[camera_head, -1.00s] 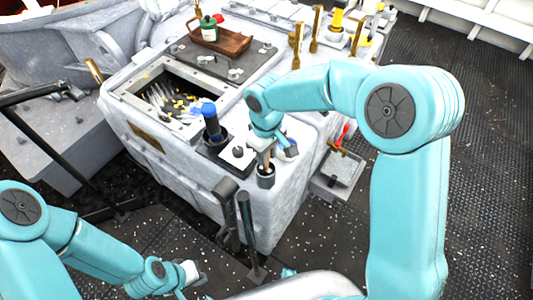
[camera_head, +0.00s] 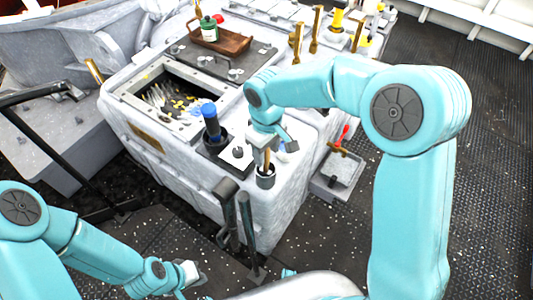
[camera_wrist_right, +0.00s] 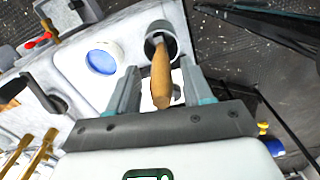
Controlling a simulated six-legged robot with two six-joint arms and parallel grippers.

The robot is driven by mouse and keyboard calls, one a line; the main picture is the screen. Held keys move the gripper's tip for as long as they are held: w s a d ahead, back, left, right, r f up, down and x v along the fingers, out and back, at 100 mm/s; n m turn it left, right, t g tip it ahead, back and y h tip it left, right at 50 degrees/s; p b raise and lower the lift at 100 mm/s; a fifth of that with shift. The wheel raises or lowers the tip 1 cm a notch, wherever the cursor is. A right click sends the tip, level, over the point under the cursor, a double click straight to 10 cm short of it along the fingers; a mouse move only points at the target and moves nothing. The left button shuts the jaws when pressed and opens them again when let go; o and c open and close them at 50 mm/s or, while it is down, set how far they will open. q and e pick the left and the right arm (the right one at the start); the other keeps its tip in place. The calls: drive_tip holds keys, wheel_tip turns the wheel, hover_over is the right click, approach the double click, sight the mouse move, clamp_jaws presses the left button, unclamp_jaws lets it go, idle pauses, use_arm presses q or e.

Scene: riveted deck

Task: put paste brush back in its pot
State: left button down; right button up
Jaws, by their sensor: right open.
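The paste brush, with a tan wooden handle (camera_wrist_right: 161,72), stands with its lower end inside a small dark pot (camera_wrist_right: 160,40) in the right wrist view. In the head view the pot (camera_head: 265,178) is on the front right corner of the white chest, and the handle (camera_head: 267,160) shows above it. My right gripper (camera_wrist_right: 153,85) is open, with its fingers on either side of the handle and visible gaps between. It is above the pot in the head view (camera_head: 265,150). The brush's lower end is hidden in the pot. My left gripper (camera_head: 190,272) is low at left, away from the chest; its jaws are unclear.
A blue-topped cylinder (camera_head: 211,122) stands in a dark holder left of the pot. A round blue-and-white container (camera_wrist_right: 103,58) is beside the pot. An open bin (camera_head: 172,95) and a wooden tray (camera_head: 222,42) lie further back. Dark levers (camera_head: 247,225) rise in front.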

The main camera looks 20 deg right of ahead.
wheel_tip(320, 180, up, 10)
drive_tip(key=shift+s+r, duration=0.1)
idle(0.6)
